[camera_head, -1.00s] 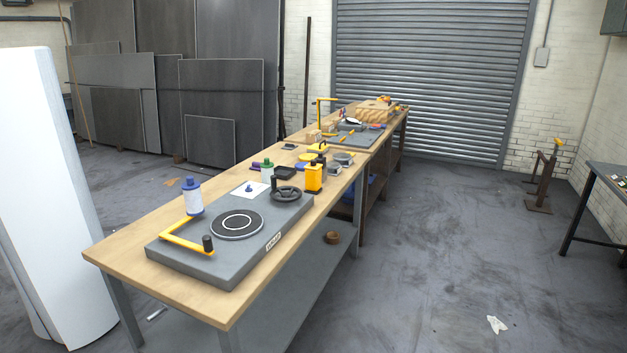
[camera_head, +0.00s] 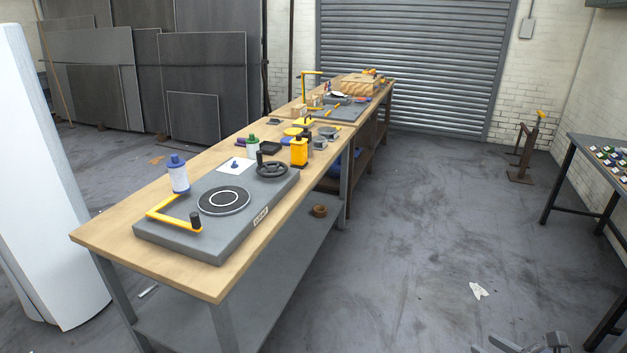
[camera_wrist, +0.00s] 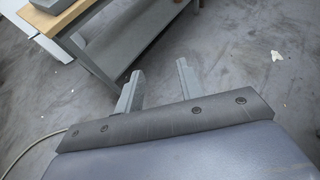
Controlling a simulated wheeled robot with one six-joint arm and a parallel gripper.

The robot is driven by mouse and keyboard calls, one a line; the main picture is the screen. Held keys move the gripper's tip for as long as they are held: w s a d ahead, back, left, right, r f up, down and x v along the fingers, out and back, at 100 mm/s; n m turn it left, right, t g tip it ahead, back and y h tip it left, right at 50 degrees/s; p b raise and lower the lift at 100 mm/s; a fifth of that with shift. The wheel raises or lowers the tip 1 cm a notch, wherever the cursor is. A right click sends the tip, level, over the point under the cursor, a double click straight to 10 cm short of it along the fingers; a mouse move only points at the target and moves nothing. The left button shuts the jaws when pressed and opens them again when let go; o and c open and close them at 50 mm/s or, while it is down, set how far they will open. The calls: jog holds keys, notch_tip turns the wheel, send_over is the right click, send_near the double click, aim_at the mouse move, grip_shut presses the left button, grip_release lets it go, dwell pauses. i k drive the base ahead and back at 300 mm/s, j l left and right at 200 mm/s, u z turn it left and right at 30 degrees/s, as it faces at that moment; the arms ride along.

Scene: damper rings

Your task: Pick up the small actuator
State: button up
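I cannot tell for sure which part is the small actuator. Candidates stand on the wooden workbench (camera_head: 110,236): a yellow block with a black top (camera_head: 299,152), and a small grey part (camera_head: 320,142) just right of it. They are small in the head view, and the wrist view does not show them. My gripper (camera_wrist: 157,78) is open and empty in the wrist view, its two grey fingers apart above the floor. Part of it also shows at the bottom right of the head view, well away from the bench top.
A grey plate fixture (camera_head: 190,240) with a round disc, yellow crank and black handwheel (camera_head: 272,169) fills the near bench. A white-blue bottle (camera_head: 179,175) stands at its back edge. A second table (camera_head: 590,165) stands at right. The floor between is clear except for a paper scrap (camera_head: 478,290).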

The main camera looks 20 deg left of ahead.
aim_at(299, 146)
jog(key=i+u, duration=0.2)
jog(key=u, duration=0.2)
jog(key=i+u, duration=0.25)
jog(key=u, duration=0.15)
jog(key=i+u, duration=0.2)
jog(key=u, duration=0.2)
jog(key=i+l+u, duration=0.25)
jog(key=i+l, duration=0.35)
jog(key=i, duration=0.2)
jog(key=i+l+u, duration=0.25)
jog(key=i+l, duration=1.3)
